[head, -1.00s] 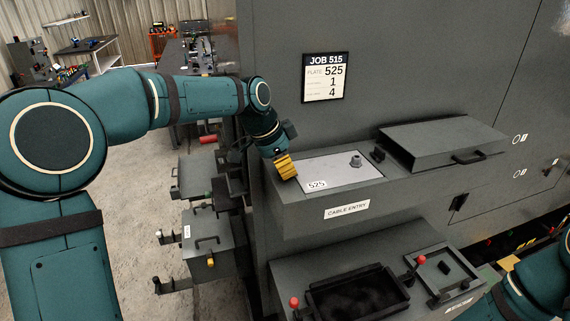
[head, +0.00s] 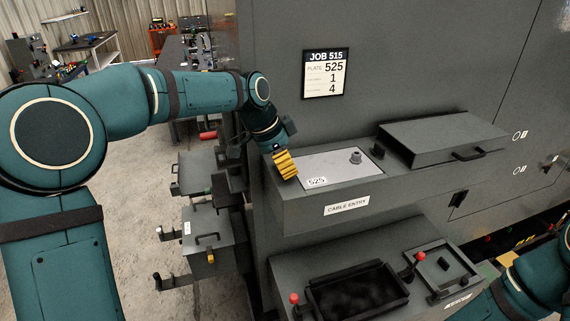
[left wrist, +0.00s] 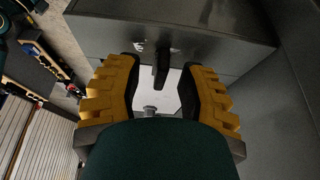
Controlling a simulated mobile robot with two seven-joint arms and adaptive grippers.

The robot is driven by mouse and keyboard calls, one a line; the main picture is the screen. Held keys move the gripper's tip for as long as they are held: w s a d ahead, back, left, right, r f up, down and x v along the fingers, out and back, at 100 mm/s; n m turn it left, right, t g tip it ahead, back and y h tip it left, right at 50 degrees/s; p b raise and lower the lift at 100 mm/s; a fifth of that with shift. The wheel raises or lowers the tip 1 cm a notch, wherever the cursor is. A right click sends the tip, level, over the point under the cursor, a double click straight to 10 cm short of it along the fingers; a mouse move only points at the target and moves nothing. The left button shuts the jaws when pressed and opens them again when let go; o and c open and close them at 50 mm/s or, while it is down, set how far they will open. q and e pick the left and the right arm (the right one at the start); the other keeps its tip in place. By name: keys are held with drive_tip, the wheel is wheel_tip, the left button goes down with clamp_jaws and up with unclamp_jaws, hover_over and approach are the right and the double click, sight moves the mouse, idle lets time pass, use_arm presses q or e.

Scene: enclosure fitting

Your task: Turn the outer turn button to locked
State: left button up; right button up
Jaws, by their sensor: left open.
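The light plate (head: 335,166) marked 525 lies on the cable entry box (head: 330,215), with a grey knob (head: 355,157) on it. My left gripper (head: 285,164), with yellow fingers, is at the plate's left end and hides what lies under it in the head view. In the left wrist view its open fingers (left wrist: 162,90) stand on either side of a dark turn button (left wrist: 162,62), whose near end reaches over the bright plate. Contact cannot be told. Another dark catch (head: 377,152) sits at the plate's right end. My right gripper is out of view; only part of its arm shows.
A closed cover with a handle (head: 445,145) is right of the plate. Below are an open dark bin (head: 358,292) and a small tray (head: 440,268), with red-knobbed levers. A job sign (head: 325,73) hangs on the cabinet wall behind. Handled boxes (head: 208,240) stand at left.

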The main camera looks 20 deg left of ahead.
use_arm(q)
drive_tip(key=v, duration=1.1)
drive_tip(key=shift+a+r, duration=0.2)
drive_tip(key=shift+r, duration=0.15)
drive_tip(key=shift+s, duration=0.15)
